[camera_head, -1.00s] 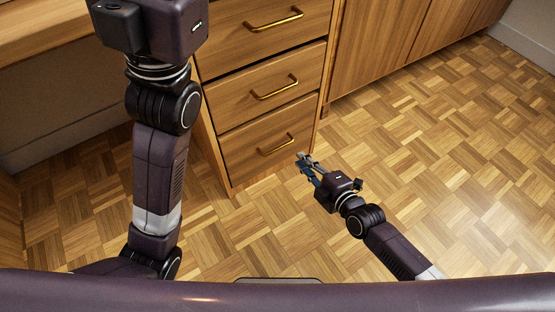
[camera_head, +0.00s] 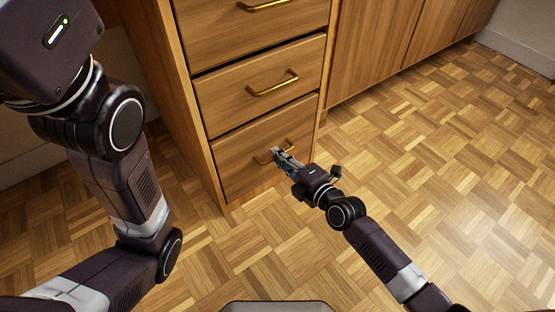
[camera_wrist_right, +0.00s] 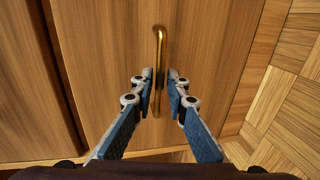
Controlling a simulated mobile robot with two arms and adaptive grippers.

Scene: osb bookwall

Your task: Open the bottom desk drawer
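The bottom desk drawer (camera_head: 235,158) has a wooden front and looks shut, in line with the drawers above it. Its brass bar handle (camera_head: 261,161) is partly hidden by my right gripper (camera_head: 279,154) in the head view. In the right wrist view, my right gripper (camera_wrist_right: 159,78) is open, with one finger on each side of the handle (camera_wrist_right: 160,48). Small gaps show between the fingers and the bar, and I cannot tell how deep the fingertips reach past it. My left arm is at the left of the head view; its gripper is out of frame.
Two more drawers, the middle one (camera_head: 240,92) and the top one (camera_head: 215,30), sit above with brass handles. A wooden cabinet (camera_head: 372,50) stands to the right. The parquet floor (camera_head: 430,170) is clear in front and to the right.

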